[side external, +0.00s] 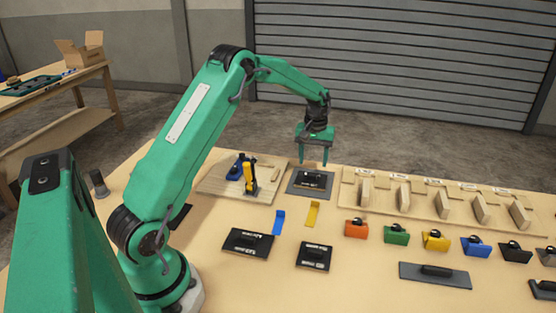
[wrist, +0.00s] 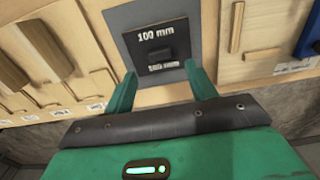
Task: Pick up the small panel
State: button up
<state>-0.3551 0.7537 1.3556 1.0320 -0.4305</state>
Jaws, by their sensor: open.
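A small dark panel marked "100 mm", with a raised block in its middle, lies on a grey square plate. In the wrist view the panel (wrist: 150,42) is ahead of the fingertips, on the plate (wrist: 199,30). In the side external view the panel (side external: 312,181) and plate (side external: 297,190) lie below my gripper (side external: 313,161). My gripper is open and empty, its fingers pointing down above the plate. The wrist view also shows the open gripper (wrist: 160,82), with the panel lying beyond and between the fingertips. I cannot tell the exact height gap.
Two black panels, one at left (side external: 247,242) and one at right (side external: 313,256), lie nearer the camera. A blue piece (side external: 279,222) and a yellow piece (side external: 313,213) lie between. A wooden rack (side external: 420,208) and coloured blocks (side external: 396,235) stand right. A wooden board (side external: 214,184) is left.

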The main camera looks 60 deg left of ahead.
aim_at(312, 174)
jog(key=shift+s+d+f, duration=0.1)
jog(key=shift+s+f, duration=0.05)
jog(key=shift+f, duration=1.2)
jog(key=shift+s+d+f, duration=0.1)
jog(key=shift+f, duration=1.2)
jog(key=c, duration=1.1)
jog(key=shift+r, duration=0.2)
jog(key=shift+w+a+r, duration=0.1)
jog(key=shift+r, duration=0.45)
jog(key=r, duration=0.3)
jog(key=shift+d+r, duration=0.1)
jog(key=shift+d, duration=0.25)
jog(key=d+r, duration=0.2)
jog(key=d, duration=0.1)
jog(key=s+d+r, duration=0.1)
jog(key=d+r, duration=0.1)
jog(key=d, duration=0.2)
jog(key=s+d+r, duration=0.1)
jog(key=d+r, duration=0.1)
jog(key=d, duration=0.2)
jog(key=shift+s+r, duration=0.15)
jog(key=shift+r, duration=0.05)
jog(key=shift+a, duration=0.1)
